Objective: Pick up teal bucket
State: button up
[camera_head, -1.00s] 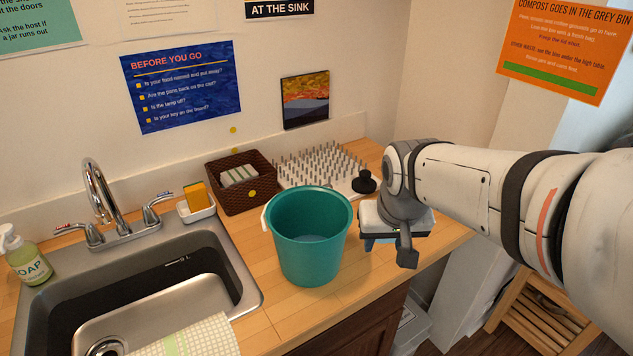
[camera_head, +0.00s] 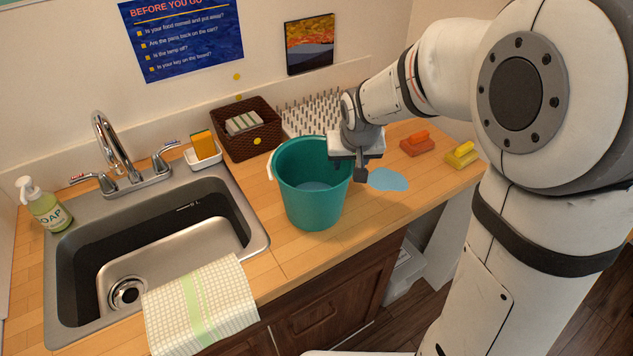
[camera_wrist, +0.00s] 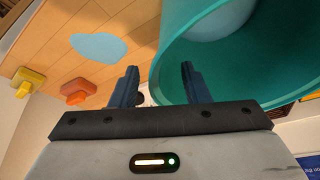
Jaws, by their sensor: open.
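The teal bucket (camera_head: 312,192) stands upright on the wooden counter, right of the sink, with a pale bottom or contents inside and a light handle end at its left rim. My gripper (camera_head: 361,174) is at the bucket's right rim, pointing down. In the wrist view the bucket (camera_wrist: 215,65) fills the upper right. My gripper (camera_wrist: 160,82) is open there, its two dark blue fingers apart. The right finger overlaps the bucket's rim and the left finger is outside the bucket; I cannot tell whether either touches it.
A light blue puddle-like patch (camera_head: 387,180), an orange brush-like item (camera_head: 417,145) and a yellow one (camera_head: 462,154) lie right of the bucket. A brown basket (camera_head: 247,146) and a spiked drying rack (camera_head: 318,113) stand behind it. The sink (camera_head: 170,250) is left.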

jog(key=shift+c, duration=0.2)
grip_shut()
dwell(0.3)
dwell(0.9)
